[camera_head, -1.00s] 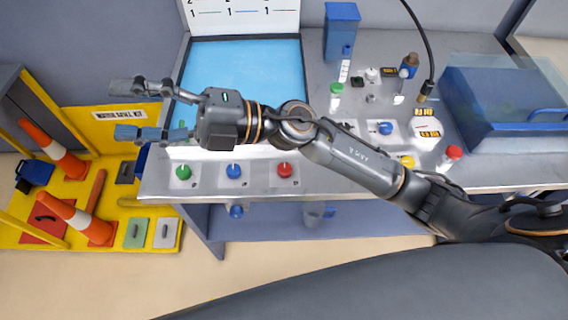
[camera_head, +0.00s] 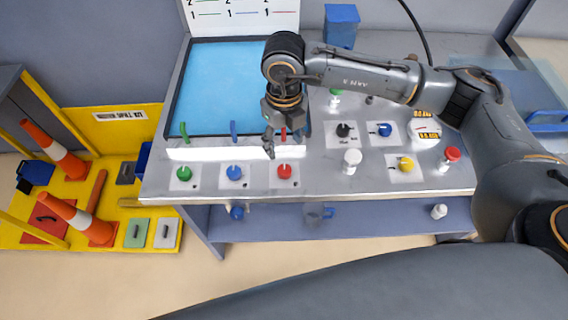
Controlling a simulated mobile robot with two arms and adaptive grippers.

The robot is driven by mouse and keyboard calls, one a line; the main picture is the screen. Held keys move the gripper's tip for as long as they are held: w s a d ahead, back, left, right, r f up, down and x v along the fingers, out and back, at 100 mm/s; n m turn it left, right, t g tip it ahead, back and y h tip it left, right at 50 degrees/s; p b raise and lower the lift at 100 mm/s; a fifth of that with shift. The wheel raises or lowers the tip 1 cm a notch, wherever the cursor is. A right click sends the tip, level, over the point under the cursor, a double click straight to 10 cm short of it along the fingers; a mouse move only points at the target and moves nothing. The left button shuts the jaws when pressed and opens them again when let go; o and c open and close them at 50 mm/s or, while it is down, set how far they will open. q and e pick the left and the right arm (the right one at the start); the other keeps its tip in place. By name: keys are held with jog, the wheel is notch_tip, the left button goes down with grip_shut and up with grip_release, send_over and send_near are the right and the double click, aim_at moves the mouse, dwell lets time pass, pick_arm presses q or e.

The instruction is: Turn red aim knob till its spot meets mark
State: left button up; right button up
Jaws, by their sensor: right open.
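The red aim knob (camera_head: 285,171) sits on a pale square plate at the front edge of the bench. A small dark dot shows on the plate at its lower right. The spot on the knob is too small to make out clearly. My right gripper (camera_head: 271,143) hangs fingers-down just above and left of the red knob, open and apart from it as far as I can tell. Its fingers are seen nearly edge-on. My left gripper is out of view.
A blue knob (camera_head: 235,173) and a green knob (camera_head: 184,173) stand left of the red one. Behind them is a blue panel (camera_head: 220,85) with small colored uprights before it.

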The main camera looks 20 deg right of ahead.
aim_at(284, 169)
notch_tip(284, 169, down, 11)
jog(key=p, duration=0.2)
jog(key=shift+p, duration=0.35)
